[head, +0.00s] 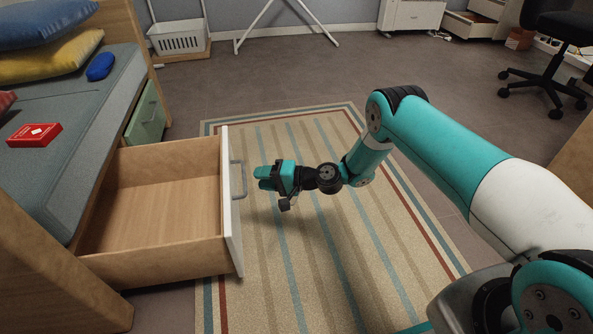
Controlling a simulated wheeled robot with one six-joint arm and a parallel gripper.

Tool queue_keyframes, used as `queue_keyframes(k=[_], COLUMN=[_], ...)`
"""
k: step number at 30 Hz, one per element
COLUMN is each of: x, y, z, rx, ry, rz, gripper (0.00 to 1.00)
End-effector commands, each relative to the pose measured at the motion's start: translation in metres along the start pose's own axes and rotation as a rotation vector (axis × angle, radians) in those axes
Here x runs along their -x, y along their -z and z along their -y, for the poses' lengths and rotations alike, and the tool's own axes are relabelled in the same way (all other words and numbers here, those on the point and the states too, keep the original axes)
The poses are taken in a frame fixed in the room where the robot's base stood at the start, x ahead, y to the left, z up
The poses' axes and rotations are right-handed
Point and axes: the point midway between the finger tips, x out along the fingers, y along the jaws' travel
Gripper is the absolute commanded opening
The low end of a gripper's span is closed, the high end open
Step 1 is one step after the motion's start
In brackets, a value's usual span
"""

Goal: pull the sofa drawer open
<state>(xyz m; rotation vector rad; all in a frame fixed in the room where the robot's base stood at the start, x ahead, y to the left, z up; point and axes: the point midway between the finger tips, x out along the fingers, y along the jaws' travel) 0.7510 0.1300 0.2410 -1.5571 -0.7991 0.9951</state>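The sofa drawer (160,258) is pulled far out from under the sofa at the left, and its wooden inside is empty. Its white front panel (232,215) faces right and carries a grey bar handle (239,178). My gripper (264,178) is just right of the handle, pointing left towards it, with a small gap seen between them. The fingers are small and partly hidden by the gripper body, so I cannot see how far apart they are. Nothing shows between them.
The sofa (75,150) holds cushions (45,55), a red box (34,135) and a blue object (101,66). A green drawer (146,118) sits farther back. A striped rug (330,240) lies below my arm. An office chair (550,60) stands at the back right.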

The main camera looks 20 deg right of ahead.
Motion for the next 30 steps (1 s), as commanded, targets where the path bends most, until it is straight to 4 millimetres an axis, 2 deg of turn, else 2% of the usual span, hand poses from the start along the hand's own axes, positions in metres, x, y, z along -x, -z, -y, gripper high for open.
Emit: queue_keyframes(k=[1, 6, 13, 19, 30], x=[0.016, 0.059, 0.100, 0.113, 0.114], y=[0.002, 0.001, 0.000, -0.001, -0.001], z=[0.006, 0.006, 0.003, 0.000, 0.000], rx=[-0.006, -0.006, -0.003, -0.001, 0.000], ry=[-0.004, -0.002, -0.002, 0.000, 0.000], rz=[-0.004, -0.003, -0.001, 0.002, 0.002], gripper=[0.37, 0.37, 0.37, 0.37, 0.37])
